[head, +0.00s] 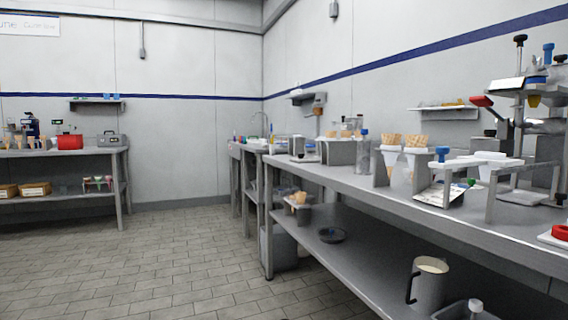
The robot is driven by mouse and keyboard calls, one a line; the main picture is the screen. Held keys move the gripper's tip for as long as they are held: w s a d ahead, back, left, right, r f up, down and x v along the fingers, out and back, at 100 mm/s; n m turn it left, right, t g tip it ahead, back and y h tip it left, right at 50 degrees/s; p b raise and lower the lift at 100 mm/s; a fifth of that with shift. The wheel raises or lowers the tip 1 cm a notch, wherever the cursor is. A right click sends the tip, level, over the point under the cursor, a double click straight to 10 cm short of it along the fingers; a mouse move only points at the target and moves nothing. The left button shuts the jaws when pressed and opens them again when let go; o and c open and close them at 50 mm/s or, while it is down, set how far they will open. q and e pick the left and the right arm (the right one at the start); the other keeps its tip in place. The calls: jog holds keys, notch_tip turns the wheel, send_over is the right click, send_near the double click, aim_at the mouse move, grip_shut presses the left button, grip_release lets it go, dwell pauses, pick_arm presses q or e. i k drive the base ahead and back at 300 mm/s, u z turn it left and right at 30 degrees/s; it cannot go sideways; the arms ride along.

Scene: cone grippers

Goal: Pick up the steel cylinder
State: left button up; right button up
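A grey steel cylinder (429,288) with a dark handle on its left side stands upright on the lower shelf of the right-hand bench. A pale cream fill shows at its open top.
The right-hand bench (330,178) has a crowded top with cone holders and a press (535,95). Beside the cylinder sits a grey bin (468,311); a dark round dish (332,235) lies farther back. The tiled floor (170,265) is clear.

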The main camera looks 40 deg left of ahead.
aim_at(363, 147)
jog(key=u, duration=1.15)
jog(key=i, duration=1.15)
jog(key=z, duration=0.55)
jog(key=k, duration=0.5)
jog(key=u, duration=1.3)
jog(key=i, duration=1)
jog(key=z, duration=1.15)
